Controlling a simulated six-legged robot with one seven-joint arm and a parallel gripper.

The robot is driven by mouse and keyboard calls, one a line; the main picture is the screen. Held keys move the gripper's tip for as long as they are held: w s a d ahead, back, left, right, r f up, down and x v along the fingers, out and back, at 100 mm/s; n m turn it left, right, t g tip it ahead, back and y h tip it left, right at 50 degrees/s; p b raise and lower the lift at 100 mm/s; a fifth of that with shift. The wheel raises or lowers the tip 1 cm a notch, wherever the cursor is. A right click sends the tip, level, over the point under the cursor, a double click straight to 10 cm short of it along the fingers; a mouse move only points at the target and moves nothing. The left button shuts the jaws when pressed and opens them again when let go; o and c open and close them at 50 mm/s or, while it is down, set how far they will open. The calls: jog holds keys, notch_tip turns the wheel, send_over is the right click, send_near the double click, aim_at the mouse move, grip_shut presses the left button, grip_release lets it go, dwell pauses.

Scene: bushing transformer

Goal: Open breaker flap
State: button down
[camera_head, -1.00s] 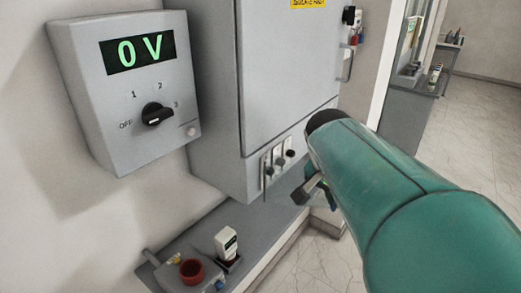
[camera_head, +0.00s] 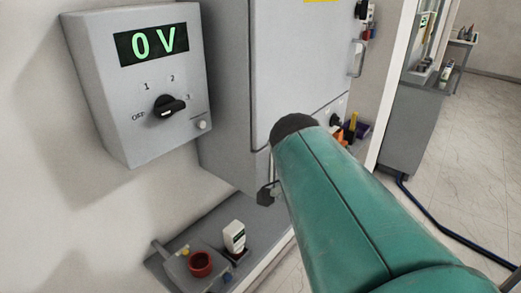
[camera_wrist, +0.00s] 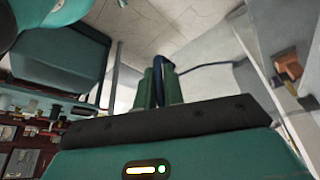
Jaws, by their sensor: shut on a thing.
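The grey cabinet (camera_head: 290,65) stands behind my teal arm in the head view. Its lower front is partly hidden by the arm. A black knob (camera_head: 336,121) shows on that lower front, just right of the arm. I cannot make out the breaker flap for certain. My gripper (camera_wrist: 160,78) shows in the wrist view as two green fingers close together. They are shut on a dark blue curved piece (camera_wrist: 161,70), beside a pale upright panel (camera_wrist: 265,50). The gripper's fingertips are hidden behind the arm in the head view.
A grey box (camera_head: 140,90) reading 0 V with a black dial (camera_head: 168,106) is on the left wall. A blue cable (camera_head: 440,228) runs over the open floor at right.

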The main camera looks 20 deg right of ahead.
jog(key=shift+s+a+r, duration=0.15)
jog(key=shift+s+a, duration=0.05)
jog(key=shift+a, duration=0.3)
jog(key=c, duration=1.8)
grip_release()
jog(key=shift+s, duration=0.1)
jog(key=v, duration=1.3)
jog(key=shift+a+r, duration=0.2)
jog(key=shift+a, duration=0.05)
jog(key=a+f+n+t+y, duration=0.2)
jog(key=f+n+t, duration=0.1)
jog(key=f+n, duration=0.5)
jog(key=a+f+n+t+y, duration=0.2)
jog(key=f+n, duration=0.6)
jog(key=n, duration=0.2)
jog(key=shift+s+t, duration=0.3)
jog(key=shift+t, duration=0.1)
